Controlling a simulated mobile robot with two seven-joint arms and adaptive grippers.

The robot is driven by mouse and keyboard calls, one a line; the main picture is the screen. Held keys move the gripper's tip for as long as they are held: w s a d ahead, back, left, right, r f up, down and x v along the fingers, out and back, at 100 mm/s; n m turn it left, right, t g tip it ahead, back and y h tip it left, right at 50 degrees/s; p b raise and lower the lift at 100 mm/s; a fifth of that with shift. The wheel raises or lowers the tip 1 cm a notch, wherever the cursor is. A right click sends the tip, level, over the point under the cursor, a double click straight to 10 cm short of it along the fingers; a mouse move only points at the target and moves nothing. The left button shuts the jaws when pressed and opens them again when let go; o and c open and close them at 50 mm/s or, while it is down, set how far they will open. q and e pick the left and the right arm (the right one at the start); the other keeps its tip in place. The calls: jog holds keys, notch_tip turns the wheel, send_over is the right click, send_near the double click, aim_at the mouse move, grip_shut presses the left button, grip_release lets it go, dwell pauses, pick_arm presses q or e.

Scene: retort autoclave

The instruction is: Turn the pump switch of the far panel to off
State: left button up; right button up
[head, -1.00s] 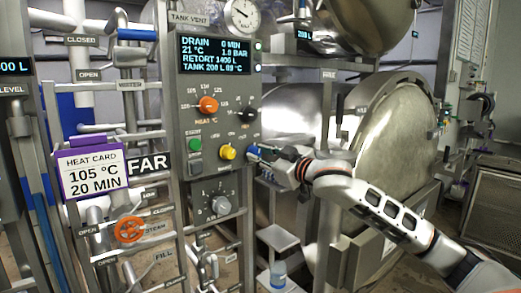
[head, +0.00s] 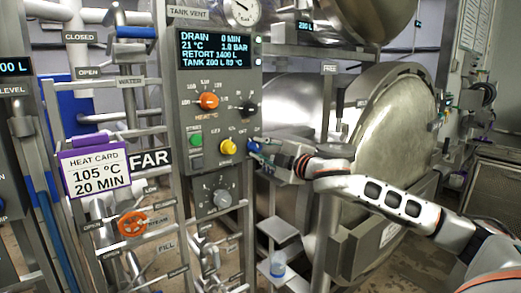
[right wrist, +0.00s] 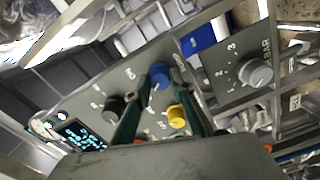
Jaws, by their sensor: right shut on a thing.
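The far panel (head: 220,112) is a grey upright box with a lit display, beside a black FAR sign. Low on its right side is a blue knob (head: 252,146), clearer in the right wrist view (right wrist: 159,74); I take it for the pump switch, but its label is too small to read. My right gripper (head: 262,151) reaches in from the right. Its dark fingers (right wrist: 160,88) are shut around the blue knob, one on each side. The knob's pointing direction is unclear. My left gripper is out of view.
A yellow knob (head: 229,146) sits close left of the blue one. An orange heat knob (head: 208,101) and a black knob (head: 249,107) are above. A grey dial (head: 221,198) is below. A large steel retort door (head: 393,125) stands behind my right arm.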

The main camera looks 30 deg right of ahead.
jog(key=shift+n, duration=0.5)
jog(key=o, duration=1.1)
jog(key=shift+a, duration=0.1)
jog(key=s, duration=0.7)
jog(key=shift+s+d, duration=0.25)
jog(key=shift+d, duration=0.05)
